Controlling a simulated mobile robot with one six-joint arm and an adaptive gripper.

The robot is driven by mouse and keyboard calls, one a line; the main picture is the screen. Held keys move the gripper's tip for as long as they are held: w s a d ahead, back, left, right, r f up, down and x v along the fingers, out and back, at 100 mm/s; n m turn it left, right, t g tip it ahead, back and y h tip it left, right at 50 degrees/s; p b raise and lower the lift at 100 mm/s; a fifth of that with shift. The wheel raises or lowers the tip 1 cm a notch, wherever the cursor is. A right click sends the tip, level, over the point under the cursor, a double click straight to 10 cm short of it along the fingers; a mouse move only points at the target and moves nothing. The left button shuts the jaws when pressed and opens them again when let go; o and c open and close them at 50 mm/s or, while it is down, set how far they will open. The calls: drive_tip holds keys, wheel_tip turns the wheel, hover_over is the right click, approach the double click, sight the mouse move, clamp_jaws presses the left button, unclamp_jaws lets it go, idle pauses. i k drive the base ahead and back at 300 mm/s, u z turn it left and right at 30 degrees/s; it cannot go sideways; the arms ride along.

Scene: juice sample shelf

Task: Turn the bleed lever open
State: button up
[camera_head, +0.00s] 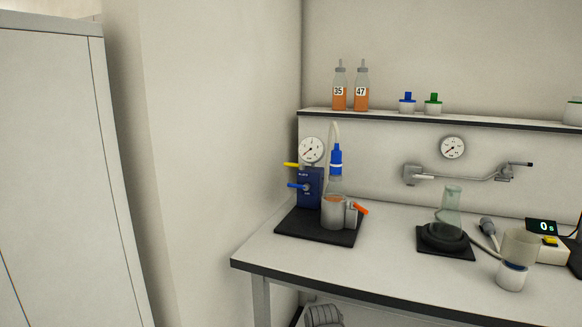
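A dark blue valve block (310,188) stands on a black base plate (290,226) at the left of the bench. A yellow lever (291,164) sticks out to the left near its top. A blue lever (297,186) sticks out to the left lower down. An orange lever (360,208) slants down to the right beside a grey cup (334,212). The labels are too small to read, so I cannot tell which lever is the bleed lever. A round gauge (311,150) sits above the block. My gripper is not in view.
A shelf (470,122) holds bottles above. The bench front (350,267) is clear.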

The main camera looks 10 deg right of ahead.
sight(302, 166)
drive_tip(key=i, duration=1.2)
